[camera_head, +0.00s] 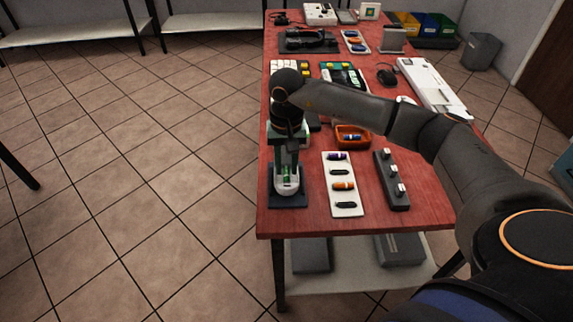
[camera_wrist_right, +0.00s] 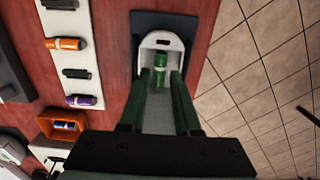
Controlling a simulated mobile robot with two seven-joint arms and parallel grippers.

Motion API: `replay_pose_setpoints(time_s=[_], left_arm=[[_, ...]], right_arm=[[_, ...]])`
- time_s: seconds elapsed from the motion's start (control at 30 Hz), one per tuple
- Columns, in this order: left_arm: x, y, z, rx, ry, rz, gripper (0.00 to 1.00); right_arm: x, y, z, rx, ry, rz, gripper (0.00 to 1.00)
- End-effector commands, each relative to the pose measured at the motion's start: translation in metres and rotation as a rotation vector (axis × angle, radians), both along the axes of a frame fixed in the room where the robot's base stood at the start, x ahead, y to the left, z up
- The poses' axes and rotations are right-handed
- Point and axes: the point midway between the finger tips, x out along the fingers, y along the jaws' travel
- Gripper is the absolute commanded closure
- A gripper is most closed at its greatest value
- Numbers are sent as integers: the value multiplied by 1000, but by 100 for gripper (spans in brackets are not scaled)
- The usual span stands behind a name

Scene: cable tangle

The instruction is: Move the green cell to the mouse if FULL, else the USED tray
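The green cell (camera_wrist_right: 160,68) lies in a white tester-like device (camera_wrist_right: 174,44) on a dark base; both also show in the head view, the cell (camera_head: 287,174) and the device (camera_head: 287,190). The device's small window (camera_wrist_right: 163,42) is dark reddish and I cannot read it. My right gripper (camera_wrist_right: 162,76) is open over the device, with a finger on each side of the cell and small gaps visible. A black mouse (camera_head: 387,76) lies on the right half of the table. An orange tray (camera_head: 352,146) holds a blue cell; I cannot read a label on it. My left gripper is out of view.
A white rack (camera_head: 344,211) with purple, orange and dark cells stands right of the device, beside a dark strip (camera_head: 393,190) with white parts. The red table's (camera_head: 300,222) left edge is close to the device.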

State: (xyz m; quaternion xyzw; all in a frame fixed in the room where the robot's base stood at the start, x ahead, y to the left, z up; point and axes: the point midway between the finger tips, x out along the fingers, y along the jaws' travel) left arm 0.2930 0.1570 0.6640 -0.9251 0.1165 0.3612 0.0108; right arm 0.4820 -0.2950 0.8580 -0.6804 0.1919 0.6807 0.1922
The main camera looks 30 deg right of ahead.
Motion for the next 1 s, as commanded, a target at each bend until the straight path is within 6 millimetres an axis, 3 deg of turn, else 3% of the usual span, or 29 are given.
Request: replay_pose_setpoints(time_s=[0.43, 0.73, 1.0], left_arm=[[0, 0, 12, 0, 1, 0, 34], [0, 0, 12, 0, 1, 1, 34], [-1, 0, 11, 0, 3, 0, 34]], right_arm=[[0, 0, 20, -1, 0, 0, 69], [0, 0, 21, -1, 0, 0, 69], [0, 0, 21, -1, 0, 0, 41]])
